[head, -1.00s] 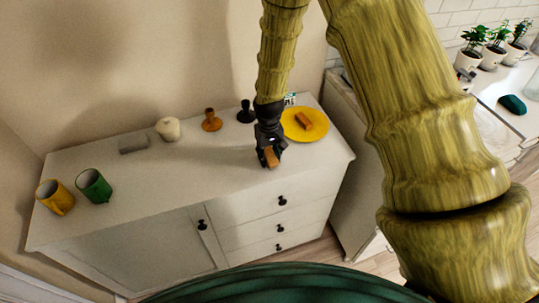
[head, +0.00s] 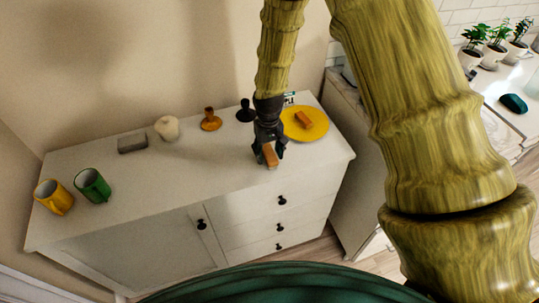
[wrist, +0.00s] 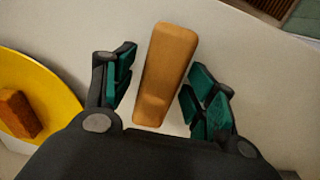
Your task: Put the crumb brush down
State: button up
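The crumb brush (head: 270,155), a small tan-brown wooden block, is at the front right of the white cabinet top. It appears to rest on the surface, though its underside is hidden. My gripper (head: 270,152) is directly above and around it. In the wrist view the brush (wrist: 166,72) lies between the green-padded fingers of my gripper (wrist: 163,92), with gaps on both sides. The fingers are open and do not appear to touch it.
A yellow plate (head: 318,125) with a brown block (head: 303,119) is close on the right. Behind are a dark candlestick (head: 245,111), an orange candlestick (head: 210,120), a cream round object (head: 167,128) and a grey block (head: 132,143). Green (head: 93,186) and yellow mugs (head: 54,197) stand left. The middle is clear.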

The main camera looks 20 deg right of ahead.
aim_at(269, 152)
notch_tip(269, 152, up, 11)
jog(key=b, duration=0.2)
jog(key=shift+b, duration=0.35)
dwell(0.5)
